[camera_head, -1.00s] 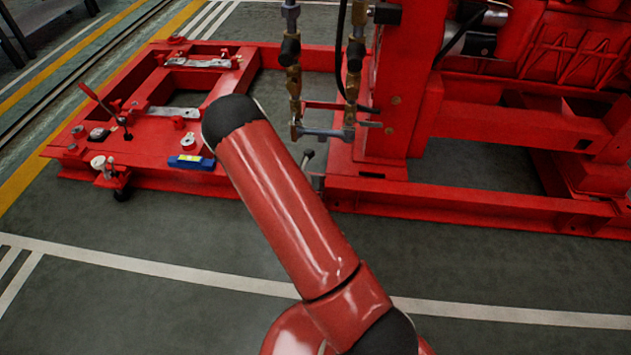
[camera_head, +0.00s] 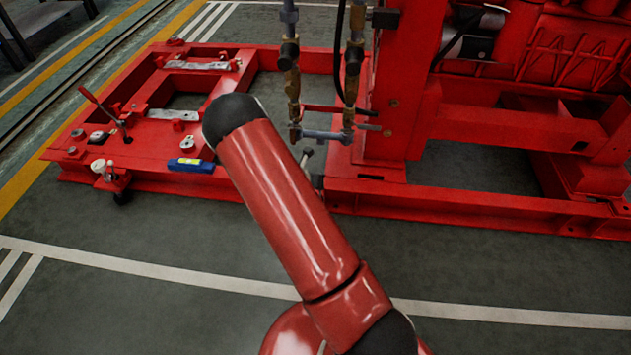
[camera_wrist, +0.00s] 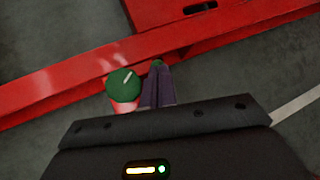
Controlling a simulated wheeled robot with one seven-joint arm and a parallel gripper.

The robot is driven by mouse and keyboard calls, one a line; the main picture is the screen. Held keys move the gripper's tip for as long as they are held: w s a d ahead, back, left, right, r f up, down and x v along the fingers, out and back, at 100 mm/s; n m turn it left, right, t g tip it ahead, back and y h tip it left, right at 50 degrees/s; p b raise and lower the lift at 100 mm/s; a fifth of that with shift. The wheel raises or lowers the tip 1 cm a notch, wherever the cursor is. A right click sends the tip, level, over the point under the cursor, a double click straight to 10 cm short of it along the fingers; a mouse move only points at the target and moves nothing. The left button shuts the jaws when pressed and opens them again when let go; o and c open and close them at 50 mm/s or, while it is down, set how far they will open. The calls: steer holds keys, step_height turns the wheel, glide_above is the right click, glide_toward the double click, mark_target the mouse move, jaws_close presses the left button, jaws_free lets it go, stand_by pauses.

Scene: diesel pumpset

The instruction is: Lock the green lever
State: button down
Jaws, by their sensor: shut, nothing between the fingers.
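In the wrist view a round green knob or cap (camera_wrist: 123,86) with a white line across its top stands by a red beam. I take it as part of the green lever, but its shape below is hidden. My gripper (camera_wrist: 157,68) has its dark purple fingers together, just right of the green cap, with nothing held. In the head view neither my gripper nor a green lever shows.
A red beam (camera_wrist: 60,83) of the frame crosses the wrist view. In the head view a red base frame (camera_head: 200,185) holds a blue level (camera_head: 190,165), and vertical pipes (camera_head: 292,85) stand beside the red pumpset column (camera_head: 405,100). The grey floor in front is clear.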

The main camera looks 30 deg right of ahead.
steer(key=s+a+r+p, duration=0.1)
steer(key=a+r+p, duration=0.4)
steer(key=r, duration=0.7)
steer(key=shift+s+a, duration=0.4)
steer(key=shift+a, duration=0.4)
steer(key=shift+r, duration=0.1)
steer(key=s+r+m+y, duration=0.1)
steer(key=s+r+m, duration=0.5)
steer(key=r+m, duration=0.3)
steer(key=s+r+m+y, duration=0.1)
steer(key=s+r+m, duration=0.5)
steer(key=r, duration=0.6)
steer(key=s+a+r+m+y, duration=0.2)
steer(key=s+a+r+m, duration=0.1)
steer(key=s+m, duration=0.1)
steer(key=s+a+r+m+t+y, duration=0.1)
steer(key=s+a+r+m+y, duration=0.1)
steer(key=s, duration=0.5)
steer(key=s+a+r+m+y, duration=0.1)
steer(key=s+a+r+m, duration=0.3)
steer(key=s+a+m, duration=0.1)
steer(key=shift+s+r+m+y, duration=0.35)
steer(key=shift+s+m, duration=0.25)
steer(key=shift+m, duration=0.3)
